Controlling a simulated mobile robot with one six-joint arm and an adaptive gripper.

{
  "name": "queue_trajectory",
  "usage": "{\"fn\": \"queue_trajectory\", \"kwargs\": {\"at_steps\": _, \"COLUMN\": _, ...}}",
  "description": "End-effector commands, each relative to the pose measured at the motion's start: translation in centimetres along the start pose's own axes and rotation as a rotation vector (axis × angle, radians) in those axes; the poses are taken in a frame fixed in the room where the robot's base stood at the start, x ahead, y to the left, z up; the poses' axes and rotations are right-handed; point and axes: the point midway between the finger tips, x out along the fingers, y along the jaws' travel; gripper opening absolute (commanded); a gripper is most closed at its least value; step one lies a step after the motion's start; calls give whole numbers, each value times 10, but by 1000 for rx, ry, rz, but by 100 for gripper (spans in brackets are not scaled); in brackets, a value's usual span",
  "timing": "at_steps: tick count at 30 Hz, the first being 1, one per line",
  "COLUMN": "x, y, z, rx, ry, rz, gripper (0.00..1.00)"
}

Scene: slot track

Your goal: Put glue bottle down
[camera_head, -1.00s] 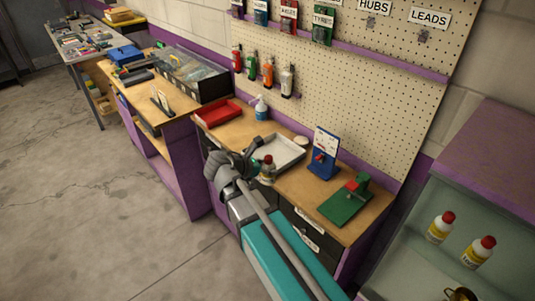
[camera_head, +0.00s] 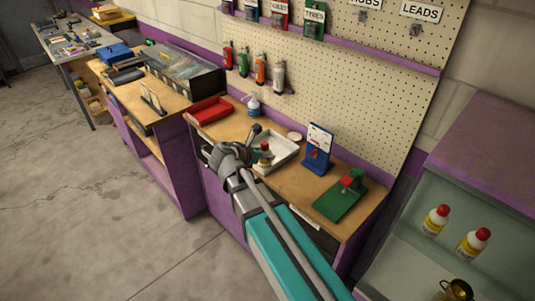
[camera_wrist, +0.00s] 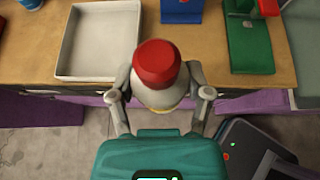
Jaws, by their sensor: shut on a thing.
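The glue bottle (camera_head: 265,158), white and yellow with a red cap, is in my gripper (camera_head: 262,151) in the head view. In the wrist view my gripper (camera_wrist: 160,98) has a finger on each side of the bottle (camera_wrist: 161,66), shut on it. The red cap faces the wrist camera and hides most of the body. The bottle looks roughly upright, in front of the workbench edge in the wrist view. In the head view it overlaps the white tray (camera_head: 285,150). Its base is hidden, and I cannot tell its height over the bench.
Bare wood (camera_wrist: 205,65) lies between the white tray and green fixture. Two similar bottles (camera_head: 435,220) stand on the right shelf.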

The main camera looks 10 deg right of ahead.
Motion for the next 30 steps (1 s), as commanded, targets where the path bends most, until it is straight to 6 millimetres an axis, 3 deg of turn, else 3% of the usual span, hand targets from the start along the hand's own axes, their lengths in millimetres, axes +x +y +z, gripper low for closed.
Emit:
{"fn": "queue_trajectory", "kwargs": {"at_steps": 9, "x": 51, "y": 33, "z": 24, "rx": -100, "ry": -2, "rz": 181, "gripper": 14}}
{"fn": "queue_trajectory", "kwargs": {"at_steps": 15, "x": 71, "y": 44, "z": 34, "rx": -144, "ry": -6, "rz": 261, "gripper": 14}}
{"fn": "queue_trajectory", "kwargs": {"at_steps": 30, "x": 78, "y": 49, "z": 38, "rx": -164, "ry": -9, "rz": 296, "gripper": 14}}
